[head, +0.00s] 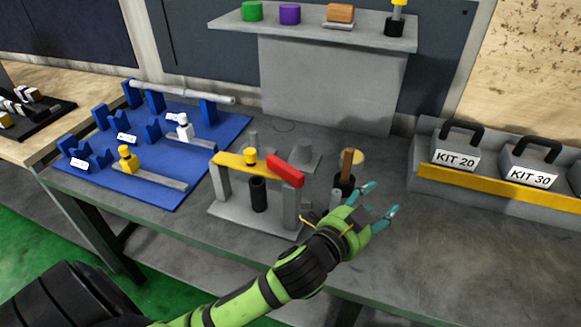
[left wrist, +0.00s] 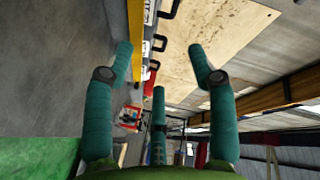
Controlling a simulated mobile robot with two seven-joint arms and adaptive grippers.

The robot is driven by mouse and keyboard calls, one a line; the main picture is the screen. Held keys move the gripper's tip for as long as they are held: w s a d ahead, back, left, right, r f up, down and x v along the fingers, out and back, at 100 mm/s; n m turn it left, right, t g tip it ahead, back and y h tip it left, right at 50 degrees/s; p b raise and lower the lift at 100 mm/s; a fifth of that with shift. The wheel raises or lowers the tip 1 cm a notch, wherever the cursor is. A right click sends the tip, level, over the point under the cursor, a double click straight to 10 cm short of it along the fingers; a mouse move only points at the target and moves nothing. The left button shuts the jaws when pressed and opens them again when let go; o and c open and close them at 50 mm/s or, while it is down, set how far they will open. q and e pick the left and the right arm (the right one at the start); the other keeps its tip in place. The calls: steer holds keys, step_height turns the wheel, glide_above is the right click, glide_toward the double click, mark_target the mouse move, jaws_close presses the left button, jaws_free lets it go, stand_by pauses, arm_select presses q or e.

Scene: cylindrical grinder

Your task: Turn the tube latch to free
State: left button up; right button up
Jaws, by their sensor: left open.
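A grey fixture (head: 292,205) stands at the middle of the bench. A yellow bar (head: 235,161) with a yellow knob and a red end piece (head: 285,170) lies across its two posts; this looks like the tube latch. A dark upright tube (head: 258,195) stands under the bar. My left gripper (head: 381,199) is open and empty. It is to the right of the fixture, apart from the red end, with its fingers pointing right, away from it. Its fingers spread in the left wrist view (left wrist: 160,62), where the latch does not show.
A dark cup with a wooden handle (head: 346,182) stands just behind my left gripper. A blue board (head: 215,135) with blocks and a rod is at left. Kit boxes (head: 455,158) sit in a yellow-edged tray at right. The bench front right (head: 460,240) is clear.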

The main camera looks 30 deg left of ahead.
arm_select(q)
steer(key=d+r+m+g+h, duration=0.2)
steer(key=d+r+m+h, duration=1.2)
steer(key=m, duration=0.7)
steer(key=m+g+y, duration=1.4)
steer(key=m+y, duration=0.3)
steer(key=m, duration=0.6)
glide_above(291, 166)
steer(key=f, duration=0.6)
steer(key=shift+d+f, duration=0.15)
steer(key=shift+d, duration=0.1)
steer(key=shift+s+a+f, duration=0.1)
steer(key=shift+a, duration=0.25)
step_height(291, 166, down, 6)
steer(key=shift+r+p, duration=0.15)
steer(key=shift+p, duration=0.9)
steer(key=shift+f, duration=0.45)
steer(key=shift+d, duration=0.1)
jaws_close()
arm_select(e)
steer(key=shift+s+r, duration=0.2)
steer(key=shift+r, duration=0.8)
